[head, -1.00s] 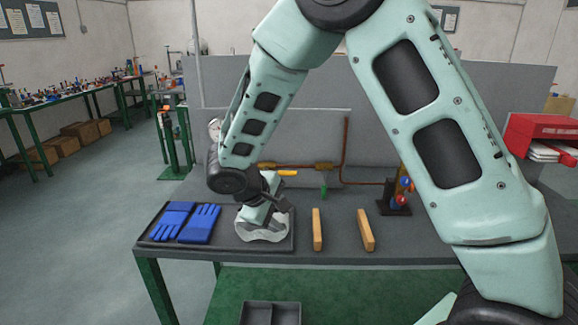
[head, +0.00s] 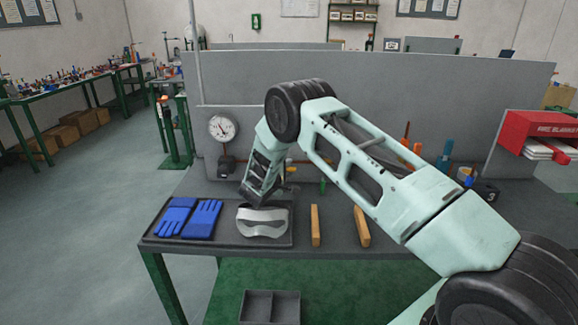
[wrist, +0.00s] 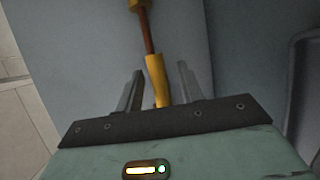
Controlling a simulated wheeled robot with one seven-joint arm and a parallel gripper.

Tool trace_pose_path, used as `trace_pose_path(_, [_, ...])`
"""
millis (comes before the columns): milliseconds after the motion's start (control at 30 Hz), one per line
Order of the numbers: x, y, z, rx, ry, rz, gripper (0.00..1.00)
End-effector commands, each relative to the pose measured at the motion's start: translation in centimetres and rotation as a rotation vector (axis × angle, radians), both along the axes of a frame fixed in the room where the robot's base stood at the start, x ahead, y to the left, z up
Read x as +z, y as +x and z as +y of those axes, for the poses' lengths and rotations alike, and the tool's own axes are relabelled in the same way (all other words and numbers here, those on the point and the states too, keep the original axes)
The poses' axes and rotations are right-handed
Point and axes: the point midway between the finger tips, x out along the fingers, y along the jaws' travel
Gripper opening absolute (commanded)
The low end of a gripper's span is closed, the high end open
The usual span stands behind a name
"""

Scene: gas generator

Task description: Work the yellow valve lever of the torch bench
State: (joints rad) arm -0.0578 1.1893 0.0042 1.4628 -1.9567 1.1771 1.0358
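My gripper (wrist: 160,68) is open in the wrist view, with its two grey fingers apart. A yellow piece (wrist: 156,80) on a brown pipe (wrist: 146,32) shows between the fingers, with gaps visible on both sides. I cannot tell whether it is the valve lever or the valve body. In the head view my forearm reaches down to the back of the bench, left of the middle. My wrist hides most of the valve and my fingers there. A small yellow bit (head: 291,169) shows just right of the wrist.
A white-grey mask-like piece (head: 262,222) and blue gloves (head: 203,221) lie on a dark tray at the bench's left. Two wooden bars (head: 315,226) lie right of it. A round gauge (head: 222,128) stands behind. A red box (head: 541,131) is at the right.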

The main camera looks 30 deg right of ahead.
Motion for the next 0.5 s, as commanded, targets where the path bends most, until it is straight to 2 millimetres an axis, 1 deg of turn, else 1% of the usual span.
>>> trace_pose_path(33, [0.0, 0.3, -0.6, -0.002, 0.001, 0.001, 0.38])
trace_pose_path(200, [-0.3, 0.9, -1.5, 0.0, 0.001, 0.002, 0.38])
trace_pose_path(467, [-0.4, 1.0, -1.6, 0.001, 0.001, 0.002, 0.38])
trace_pose_path(500, [-0.4, 1.0, -1.6, 0.0, 0.001, 0.002, 0.32])
